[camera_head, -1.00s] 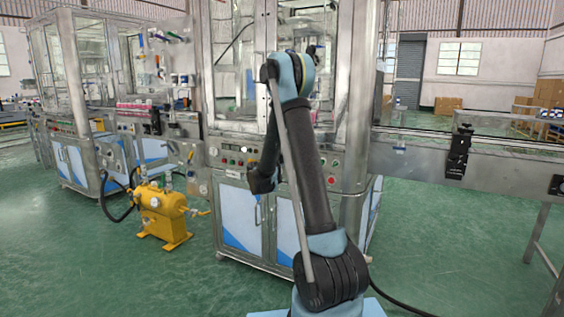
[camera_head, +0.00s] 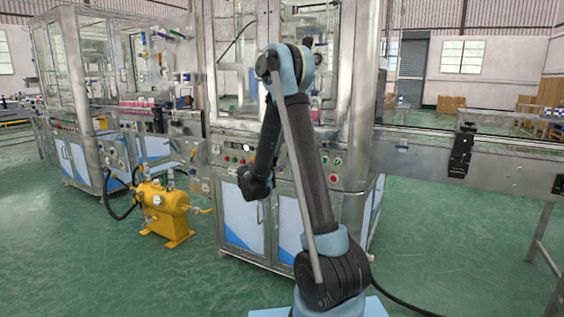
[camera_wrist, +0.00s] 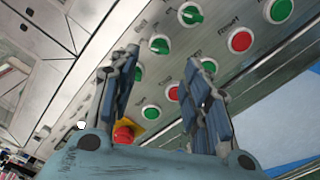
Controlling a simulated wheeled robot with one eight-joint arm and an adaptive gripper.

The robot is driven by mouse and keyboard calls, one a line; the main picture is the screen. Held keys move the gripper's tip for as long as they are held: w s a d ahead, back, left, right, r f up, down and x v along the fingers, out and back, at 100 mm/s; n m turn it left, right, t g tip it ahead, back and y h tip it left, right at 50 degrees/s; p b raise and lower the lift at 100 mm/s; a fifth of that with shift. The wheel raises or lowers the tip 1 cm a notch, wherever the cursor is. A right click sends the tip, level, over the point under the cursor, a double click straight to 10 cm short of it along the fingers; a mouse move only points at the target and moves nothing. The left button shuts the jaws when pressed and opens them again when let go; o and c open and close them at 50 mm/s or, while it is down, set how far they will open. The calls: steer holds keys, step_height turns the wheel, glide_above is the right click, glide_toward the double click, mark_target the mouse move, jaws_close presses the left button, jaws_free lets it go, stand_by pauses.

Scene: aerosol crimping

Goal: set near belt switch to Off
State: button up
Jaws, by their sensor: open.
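The control panel (camera_wrist: 235,70) is a metal strip on the machine's front, with green rotary switches and round red and green buttons. In the wrist view, one green switch (camera_wrist: 160,44) is just beyond the gap between my fingertips. Another green switch (camera_wrist: 190,13) is farther up, and a third (camera_wrist: 208,65) is by the right fingertip. The labels are too blurred to tell which is the near belt switch. My gripper (camera_wrist: 161,60) is open and empty in front of the panel, touching no switch that I can make out. In the head view my forearm covers part of the panel.
A red emergency button (camera_wrist: 124,134) on a yellow plate is by the left finger's base. Red (camera_wrist: 240,40) and green (camera_wrist: 281,10) buttons are close by. A yellow tank (camera_head: 163,215) stands on the floor at left; the conveyor (camera_head: 425,152) runs right.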

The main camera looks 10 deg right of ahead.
steer(key=shift+v, duration=2)
steer(key=shift+d, duration=0.1)
steer(key=s+d+m+g+y, duration=0.1)
steer(key=s+d+m+g, duration=0.35)
steer(key=s+d, duration=0.4)
steer(key=s+d+m+g+y, duration=0.2)
steer(key=s+d+m+g, duration=0.25)
steer(key=s, duration=0.75)
steer(key=s+a+f+m+g+y, duration=0.1)
steer(key=s+a+f+m+y, duration=0.1)
steer(key=s, duration=0.7)
steer(key=s+a+f+m+g+y, duration=0.1)
steer(key=s+a+f+m+y, duration=0.1)
steer(key=s+f, duration=0.3)
steer(key=s+a+f+m+g+y, duration=0.1)
steer(key=s+a+f+m+y, duration=0.1)
steer(key=s, duration=1.1)
steer(key=shift+a+f+m+y, duration=0.2)
steer(key=shift+f+m+y, duration=0.6)
steer(key=shift+m, duration=0.1)
steer(key=shift+c, duration=1.2)
